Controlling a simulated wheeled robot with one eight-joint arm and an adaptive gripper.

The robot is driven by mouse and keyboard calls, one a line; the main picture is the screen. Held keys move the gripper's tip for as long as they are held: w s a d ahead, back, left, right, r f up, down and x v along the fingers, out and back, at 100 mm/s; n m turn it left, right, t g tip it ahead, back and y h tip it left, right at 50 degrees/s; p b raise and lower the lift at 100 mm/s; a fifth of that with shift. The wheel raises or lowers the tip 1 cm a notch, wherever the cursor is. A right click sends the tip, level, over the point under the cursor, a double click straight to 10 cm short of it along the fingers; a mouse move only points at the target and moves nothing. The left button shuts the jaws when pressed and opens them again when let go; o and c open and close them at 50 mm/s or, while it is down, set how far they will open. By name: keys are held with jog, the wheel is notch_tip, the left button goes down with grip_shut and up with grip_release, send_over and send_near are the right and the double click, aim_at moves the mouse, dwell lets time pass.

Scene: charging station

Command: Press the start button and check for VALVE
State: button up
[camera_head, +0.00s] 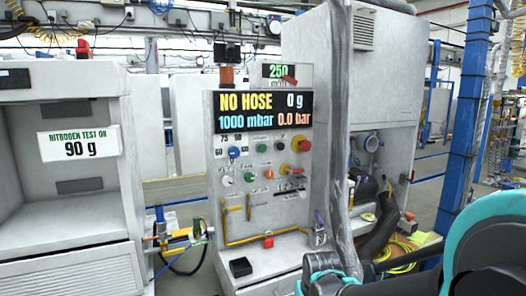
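The charging station's control panel (262,190) stands upright in the middle of the head view. Its display (262,111) reads "NO HOSE", "0 g", "1000 mbar" and "0.0 bar"; it does not show the word VALVE. Below it are a green button (249,177), a white button (227,181), a blue knob (234,152) and a large red knob (303,145). The labels are too small to read, so I cannot tell which is the start button. My gripper (326,272) appears as dark metal parts at the bottom, below and right of the buttons, apart from them. Its fingers are not clear.
A grey column with a thick hose (338,130) stands right of the panel. A small black box (240,267) and a red piece (268,242) sit on the ledge below. A left cabinet sign (79,146) reads "NITROGEN TEST OK 90 g". A blue post (462,140) stands at right.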

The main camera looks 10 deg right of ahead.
grip_shut()
dwell(1.4)
